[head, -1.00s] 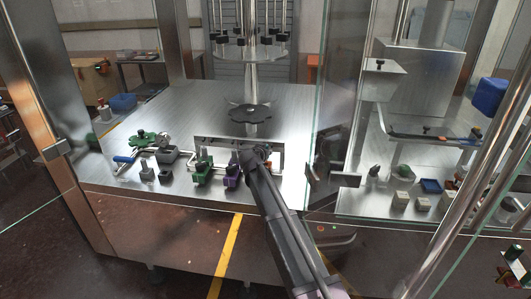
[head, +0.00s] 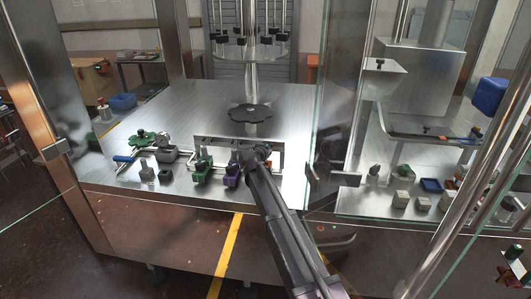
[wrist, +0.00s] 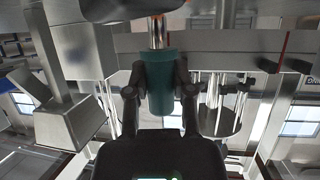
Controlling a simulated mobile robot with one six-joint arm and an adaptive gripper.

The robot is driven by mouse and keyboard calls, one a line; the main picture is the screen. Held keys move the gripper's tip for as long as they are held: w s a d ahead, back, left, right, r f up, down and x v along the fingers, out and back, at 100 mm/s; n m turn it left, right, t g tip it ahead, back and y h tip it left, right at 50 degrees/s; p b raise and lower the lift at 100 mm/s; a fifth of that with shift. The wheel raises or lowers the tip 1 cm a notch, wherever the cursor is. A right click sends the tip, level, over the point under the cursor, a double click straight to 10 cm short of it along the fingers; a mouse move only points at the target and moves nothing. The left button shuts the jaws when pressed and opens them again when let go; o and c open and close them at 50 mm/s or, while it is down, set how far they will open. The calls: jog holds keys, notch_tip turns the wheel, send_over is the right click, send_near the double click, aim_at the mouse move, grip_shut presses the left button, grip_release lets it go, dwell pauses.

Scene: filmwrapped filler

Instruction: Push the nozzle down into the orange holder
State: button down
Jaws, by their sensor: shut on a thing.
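My gripper (head: 262,152) is at the front rail of the steel table in the head view, just right of the purple holder (head: 232,176). In the wrist view, my gripper (wrist: 160,88) is shut on a teal cylinder with a metal stem, apparently the nozzle (wrist: 160,70). Its far end passes behind a dark block at the top edge. In the head view the nozzle is hidden by my gripper. A small orange patch, apparently the orange holder (head: 268,166), shows just right of my gripper, mostly covered. I cannot tell whether the nozzle touches it.
A green holder (head: 202,171) sits left of the purple one on the rail. A dark star wheel (head: 250,113) stands behind. A glass panel (head: 335,100) and door handles are close on the right. The table's left rear is clear.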

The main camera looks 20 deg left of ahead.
jog(key=shift+f+b, duration=0.95)
jog(key=shift+f, duration=0.05)
jog(key=shift+c, duration=2)
grip_release()
